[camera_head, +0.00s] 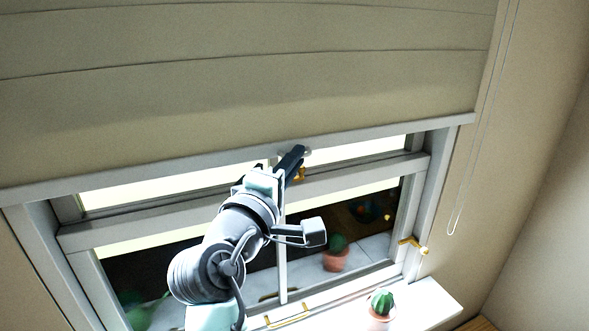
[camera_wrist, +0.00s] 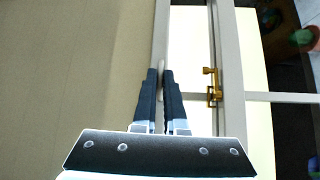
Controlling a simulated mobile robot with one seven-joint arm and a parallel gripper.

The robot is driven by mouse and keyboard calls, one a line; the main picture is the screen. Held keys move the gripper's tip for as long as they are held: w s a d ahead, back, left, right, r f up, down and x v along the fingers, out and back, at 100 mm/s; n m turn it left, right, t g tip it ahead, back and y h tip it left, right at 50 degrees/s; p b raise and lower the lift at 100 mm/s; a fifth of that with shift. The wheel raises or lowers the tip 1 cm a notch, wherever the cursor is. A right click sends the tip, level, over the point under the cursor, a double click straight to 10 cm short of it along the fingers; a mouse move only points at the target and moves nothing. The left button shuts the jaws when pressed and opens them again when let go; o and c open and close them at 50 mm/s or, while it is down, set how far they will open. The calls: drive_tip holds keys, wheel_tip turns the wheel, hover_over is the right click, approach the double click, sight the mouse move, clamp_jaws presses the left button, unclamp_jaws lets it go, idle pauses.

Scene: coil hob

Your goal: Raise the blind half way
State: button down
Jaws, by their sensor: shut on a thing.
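The beige blind (camera_head: 250,95) covers the upper part of the window, with a pale bottom rail (camera_head: 400,130) along its lower edge. In the wrist view the blind (camera_wrist: 80,70) fills the left side, with its rail (camera_wrist: 161,30) beside it. My gripper (camera_head: 298,153) reaches up to the middle of the rail. In the wrist view my gripper (camera_wrist: 161,75) is shut on a small pale tab (camera_wrist: 161,65) at the rail, mostly hidden between the dark fingers. The window (camera_head: 430,170) is uncovered below the rail.
A looped cord (camera_head: 472,165) hangs at the right of the blind. A brass latch (camera_wrist: 211,88) is close to my fingers. A brass handle (camera_head: 412,244) sits on the right frame. A potted cactus (camera_head: 381,305) stands on the sill (camera_head: 430,300).

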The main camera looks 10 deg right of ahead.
drive_tip(key=shift+r, duration=0.1)
drive_tip(key=c, duration=1)
unclamp_jaws()
drive_tip(key=shift+o, duration=0.2)
drive_tip(key=b+v, duration=0.6)
drive_tip(key=v, duration=0.7)
